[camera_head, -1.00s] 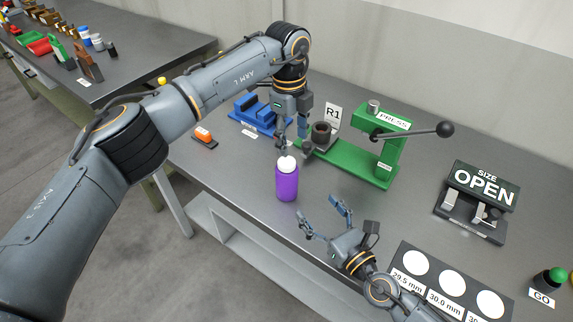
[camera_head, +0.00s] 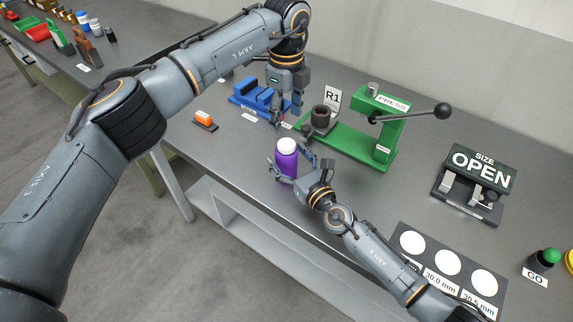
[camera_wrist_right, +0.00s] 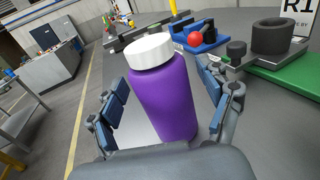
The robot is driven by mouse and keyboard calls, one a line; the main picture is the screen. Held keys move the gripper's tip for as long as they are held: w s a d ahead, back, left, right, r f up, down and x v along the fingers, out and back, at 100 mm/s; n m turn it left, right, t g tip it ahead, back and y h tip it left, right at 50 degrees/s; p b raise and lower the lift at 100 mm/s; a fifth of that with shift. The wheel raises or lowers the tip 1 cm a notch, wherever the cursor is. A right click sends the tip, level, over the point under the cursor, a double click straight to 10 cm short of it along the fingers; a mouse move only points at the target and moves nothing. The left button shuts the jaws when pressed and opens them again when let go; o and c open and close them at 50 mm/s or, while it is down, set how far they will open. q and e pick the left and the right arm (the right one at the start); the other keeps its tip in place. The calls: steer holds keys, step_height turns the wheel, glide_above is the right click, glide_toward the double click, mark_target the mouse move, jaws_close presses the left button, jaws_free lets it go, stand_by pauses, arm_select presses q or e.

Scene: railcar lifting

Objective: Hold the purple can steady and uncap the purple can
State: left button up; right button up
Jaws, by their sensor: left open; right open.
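The purple can (camera_head: 287,160) stands upright on the grey bench, and its white cap (camera_head: 288,145) is on top. The can (camera_wrist_right: 166,98) and the cap (camera_wrist_right: 150,49) also show large in the right wrist view. My right gripper (camera_head: 295,169) is open, with its fingers on either side of the can's body. In the right wrist view the right gripper (camera_wrist_right: 169,98) shows a gap between the left finger and the can. My left gripper (camera_head: 283,118) is open and empty, pointing down behind the can and above the bench, apart from the cap.
A green press (camera_head: 383,130) with a dark cup on its base stands behind right. A blue fixture (camera_head: 256,98) and an orange item (camera_head: 203,117) lie behind left. An OPEN sign (camera_head: 480,168), a white-circle gauge card (camera_head: 430,259) and a green button (camera_head: 545,259) stand right.

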arm_select(q)
steer(key=shift+w+f, duration=0.1)
steer(key=shift+w, duration=0.05)
arm_select(e)
steer(key=shift+w+a, duration=0.2)
steer(key=shift+w, duration=0.15)
